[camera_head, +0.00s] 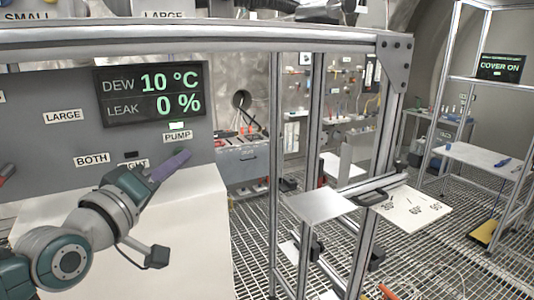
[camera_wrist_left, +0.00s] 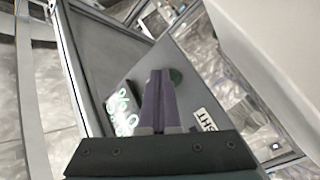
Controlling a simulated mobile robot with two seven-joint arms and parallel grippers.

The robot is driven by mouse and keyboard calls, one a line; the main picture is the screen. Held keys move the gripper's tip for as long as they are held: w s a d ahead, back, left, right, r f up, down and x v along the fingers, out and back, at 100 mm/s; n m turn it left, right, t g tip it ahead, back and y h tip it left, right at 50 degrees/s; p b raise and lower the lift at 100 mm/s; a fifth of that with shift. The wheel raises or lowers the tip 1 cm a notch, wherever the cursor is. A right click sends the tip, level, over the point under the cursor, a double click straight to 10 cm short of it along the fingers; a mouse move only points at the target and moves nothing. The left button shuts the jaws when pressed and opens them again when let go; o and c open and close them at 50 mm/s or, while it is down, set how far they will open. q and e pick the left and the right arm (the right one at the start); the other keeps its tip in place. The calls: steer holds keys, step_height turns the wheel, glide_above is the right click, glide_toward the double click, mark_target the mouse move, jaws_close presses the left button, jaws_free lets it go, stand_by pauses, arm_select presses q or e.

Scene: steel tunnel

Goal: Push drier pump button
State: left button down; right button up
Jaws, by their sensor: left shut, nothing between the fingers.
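The grey drier panel (camera_head: 50,115) stands at the left in the head view. In the head view the gripper hides that spot. My right gripper is not in view.
A display (camera_head: 150,95) above the label reads DEW 10 °C and LEAK 0 %. BOTH (camera_head: 92,159) and partly hidden RIGHT labels sit lower on the panel. A metal frame post (camera_head: 275,180) and small shelf (camera_head: 318,205) stand to the right, over a grated floor.

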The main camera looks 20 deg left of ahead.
arm_select(q)
steer(key=shift+w+a, duration=0.15)
steer(key=shift+a, duration=0.05)
steer(key=shift+d+r, duration=0.1)
steer(key=shift+s+d+p, duration=0.2)
steer(key=shift+s+p, duration=0.05)
steer(key=shift+p, duration=0.05)
stand_by(0.3)
steer(key=s+d+p, duration=0.3)
steer(key=s+d, duration=0.1)
steer(key=shift+d, duration=0.35)
stand_by(0.3)
